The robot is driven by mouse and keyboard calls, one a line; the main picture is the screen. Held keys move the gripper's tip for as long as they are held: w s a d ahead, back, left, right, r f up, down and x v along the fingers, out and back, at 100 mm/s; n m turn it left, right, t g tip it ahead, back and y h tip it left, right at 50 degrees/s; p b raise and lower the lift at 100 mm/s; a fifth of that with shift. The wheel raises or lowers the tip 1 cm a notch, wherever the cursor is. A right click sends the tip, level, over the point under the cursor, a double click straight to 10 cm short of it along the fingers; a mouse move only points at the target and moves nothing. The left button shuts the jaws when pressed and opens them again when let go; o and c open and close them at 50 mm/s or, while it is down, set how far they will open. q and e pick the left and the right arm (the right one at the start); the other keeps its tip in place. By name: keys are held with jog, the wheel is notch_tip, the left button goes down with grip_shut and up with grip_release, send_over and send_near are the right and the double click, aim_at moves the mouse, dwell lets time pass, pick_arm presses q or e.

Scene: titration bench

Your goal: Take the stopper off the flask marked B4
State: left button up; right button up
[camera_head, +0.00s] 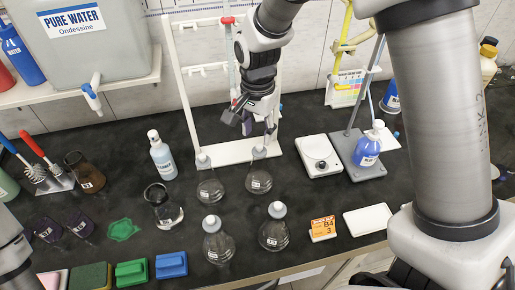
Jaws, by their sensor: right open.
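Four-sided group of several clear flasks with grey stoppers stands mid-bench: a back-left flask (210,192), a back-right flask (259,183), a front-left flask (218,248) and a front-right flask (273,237). Their small white labels are too small to read, so I cannot tell which is B4. All carry stoppers. My right gripper (254,121) is open, pointing down just above the back-right flask's stopper (259,152); I cannot tell whether it touches. My left gripper is out of view; only part of that arm shows at the lower left.
An orange card (322,228) reads "B4" and "3". A white stand (187,95) rises behind the flasks. A white tray (368,220) lies front right.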

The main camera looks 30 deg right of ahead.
aim_at(259, 145)
jog(key=f, duration=0.2)
jog(key=s+f, duration=0.1)
jog(key=shift+d+f+p, duration=0.1)
jog(key=shift+f+p, duration=0.25)
jog(key=shift+p, duration=0.05)
jog(key=shift+w+f, duration=0.2)
jog(key=shift+w, duration=0.05)
jog(key=shift+s+r, duration=0.1)
jog(key=shift+s, duration=0.05)
grip_shut()
notch_tip(259, 145, up, 10)
jog(key=b, duration=0.1)
